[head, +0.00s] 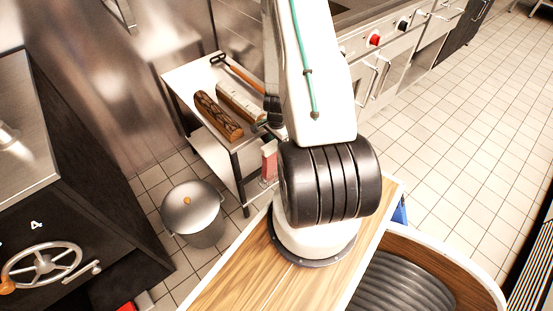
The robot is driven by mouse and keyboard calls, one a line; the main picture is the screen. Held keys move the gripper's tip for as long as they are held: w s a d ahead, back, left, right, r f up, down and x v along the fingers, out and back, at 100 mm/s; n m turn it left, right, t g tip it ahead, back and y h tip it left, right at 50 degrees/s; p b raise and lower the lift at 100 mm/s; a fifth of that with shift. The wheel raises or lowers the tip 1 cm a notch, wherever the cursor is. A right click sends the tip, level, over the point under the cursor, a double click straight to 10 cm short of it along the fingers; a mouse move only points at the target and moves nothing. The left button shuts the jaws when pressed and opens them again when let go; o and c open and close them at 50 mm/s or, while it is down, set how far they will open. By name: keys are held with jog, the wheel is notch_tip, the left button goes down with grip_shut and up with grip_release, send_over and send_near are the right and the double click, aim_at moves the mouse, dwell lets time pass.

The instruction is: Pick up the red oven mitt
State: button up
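A small red piece with a paler lower part (269,162) shows beside the steel table's front corner, partly covered by my arm. It may be the red oven mitt, but I cannot tell for sure. Another red patch (126,307) is cut off at the bottom edge, on the floor by the black oven; what it is cannot be told. My arm rises in front of the table and hides part of it. Dark parts of my gripper (271,122) show at the arm's left edge, near the table's right end. Its fingers are mostly hidden, so its opening cannot be seen.
The steel table (185,84) holds two long loaf-like or log-like pieces (218,115) and a wooden-handled tool (240,72). A lidded metal bin (193,212) stands before it. A black oven with a handwheel (42,264) is at left. Tiled floor is open at right.

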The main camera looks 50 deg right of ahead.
grip_shut()
jog(key=shift+r, duration=0.15)
notch_tip(320, 180, up, 28)
dwell(0.4)
